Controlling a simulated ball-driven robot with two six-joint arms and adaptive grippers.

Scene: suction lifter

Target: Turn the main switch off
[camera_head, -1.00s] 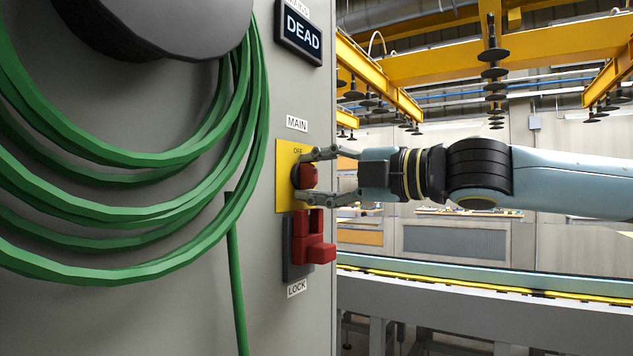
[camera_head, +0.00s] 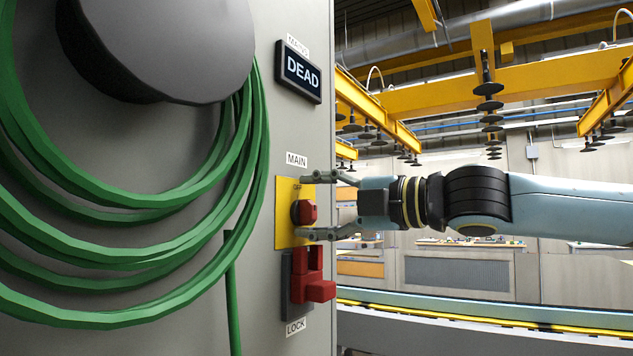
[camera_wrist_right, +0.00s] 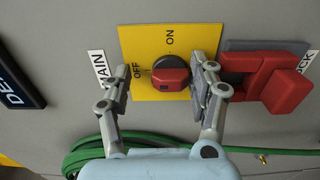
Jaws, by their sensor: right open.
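The main switch is a red knob (camera_head: 304,212) on a yellow plate (camera_head: 288,236) under a "MAIN" label. In the right wrist view the knob (camera_wrist_right: 171,77) sits between the plate's "OFF" and "ON" marks, and its red bar seems to line up with "OFF". My right gripper (camera_head: 314,206) is open around the knob, one finger above and one below. In the right wrist view the gripper (camera_wrist_right: 163,84) shows a clear gap beside the upper finger; the lower finger is close to the knob. My left gripper is out of view.
A red lock piece (camera_head: 315,288) sticks out just below the switch. A dark display (camera_head: 302,72) reading "DEAD" is above. Green hose coils (camera_head: 130,265) hang on the cabinet at left. A conveyor (camera_head: 480,318) runs behind on the right.

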